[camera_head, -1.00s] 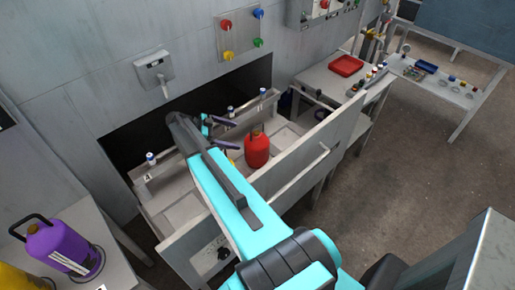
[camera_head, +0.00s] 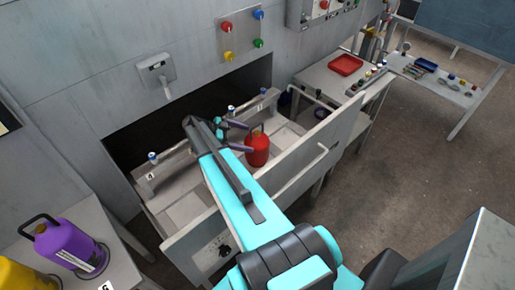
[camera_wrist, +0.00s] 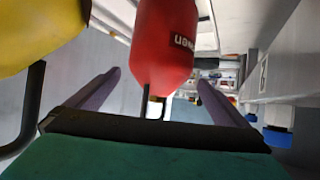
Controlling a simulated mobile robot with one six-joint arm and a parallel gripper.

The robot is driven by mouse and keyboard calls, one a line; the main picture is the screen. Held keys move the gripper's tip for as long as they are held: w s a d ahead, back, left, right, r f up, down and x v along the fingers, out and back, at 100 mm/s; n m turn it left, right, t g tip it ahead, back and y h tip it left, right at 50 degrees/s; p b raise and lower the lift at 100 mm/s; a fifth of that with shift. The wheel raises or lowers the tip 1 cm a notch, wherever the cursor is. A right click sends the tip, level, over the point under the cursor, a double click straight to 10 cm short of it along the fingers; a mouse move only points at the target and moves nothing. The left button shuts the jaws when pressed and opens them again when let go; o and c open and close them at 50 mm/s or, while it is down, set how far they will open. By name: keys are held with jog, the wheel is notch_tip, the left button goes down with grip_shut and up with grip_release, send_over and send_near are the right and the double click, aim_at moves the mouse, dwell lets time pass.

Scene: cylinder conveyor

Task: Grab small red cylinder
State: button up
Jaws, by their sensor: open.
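The small red cylinder (camera_head: 257,152) stands on the conveyor, behind its front side wall, in the head view. In the wrist view the red cylinder (camera_wrist: 165,45) appears upside down, with white lettering and its black handle towards my gripper. My gripper (camera_head: 247,138) is open at the cylinder's upper left side in the head view. In the wrist view its two purple fingers (camera_wrist: 158,85) are spread wide, one on each side of the cylinder's handle end. No contact is visible. My arm hides part of the conveyor.
The conveyor (camera_head: 300,165) has a raised front wall close to the cylinder. A yellow cylinder (camera_wrist: 35,35) is close by at the wrist view's upper left. A purple cylinder (camera_head: 68,247) and a yellow one (camera_head: 22,276) stand on a table at lower left. A red tray (camera_head: 346,65) lies at upper right.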

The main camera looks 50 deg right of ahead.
aim_at(248, 138)
jog(key=p+x, duration=0.1)
jog(key=x, duration=0.2)
jog(key=shift+r, duration=0.1)
jog(key=shift+p+x, duration=0.5)
jog(key=shift+x, duration=0.4)
jog(key=c, duration=1.6)
jog(key=shift+c, duration=1.1)
jog(key=shift+r, duration=0.2)
